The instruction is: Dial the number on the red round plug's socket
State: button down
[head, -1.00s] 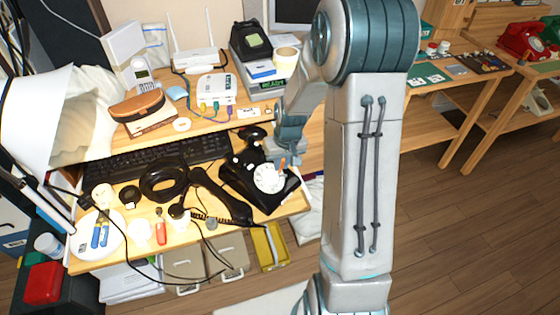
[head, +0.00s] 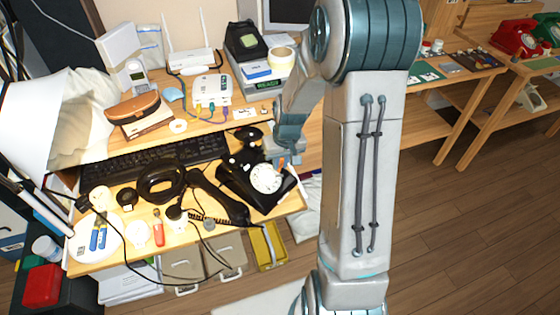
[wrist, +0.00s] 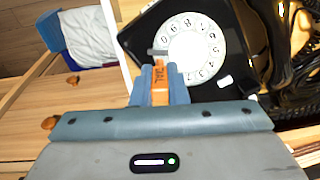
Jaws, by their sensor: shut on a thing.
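A black rotary phone (head: 238,190) with a white dial (head: 266,178) stands at the right front of the desk. In the wrist view the dial (wrist: 191,48) shows its ring of numbers and a small grey finger stop at its left edge. My gripper (head: 290,152) is beside the dial, at its upper right in the head view. In the wrist view my gripper (wrist: 158,85) is shut on an orange dialling tool (wrist: 160,82) with dark lettering. The tool's tip is near the finger stop, at the dial's edge; contact is unclear. I cannot make out a red round plug or its number.
A white box with coloured plugs (head: 212,89) stands on the rear shelf, beside a small white card (head: 244,113). A black handset (head: 219,197) and coiled cord lie left of the phone. A keyboard (head: 155,157) lies behind. A red phone (head: 512,36) stands far right.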

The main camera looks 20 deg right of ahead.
jog(key=shift+w+a+r+p, duration=0.1)
jog(key=shift+a+r, duration=0.25)
jog(key=shift+a, duration=0.75)
jog(key=shift+w+a+r+p, duration=0.15)
jog(key=shift+a+r, duration=0.2)
jog(key=shift+a, duration=0.7)
jog(key=shift+a+r+p, duration=0.1)
jog(key=shift+a+r, duration=0.25)
jog(key=shift+a, duration=0.75)
jog(key=shift+f, duration=0.1)
jog(key=shift+w+f+b, duration=0.2)
jog(key=shift+f+b, duration=0.3)
jog(key=shift+w+a+f+b, duration=0.2)
jog(key=shift+f+b, duration=0.2)
jog(key=shift+f, duration=0.05)
jog(key=shift+w+d+r, duration=0.1)
jog(key=shift+w+d, duration=0.35)
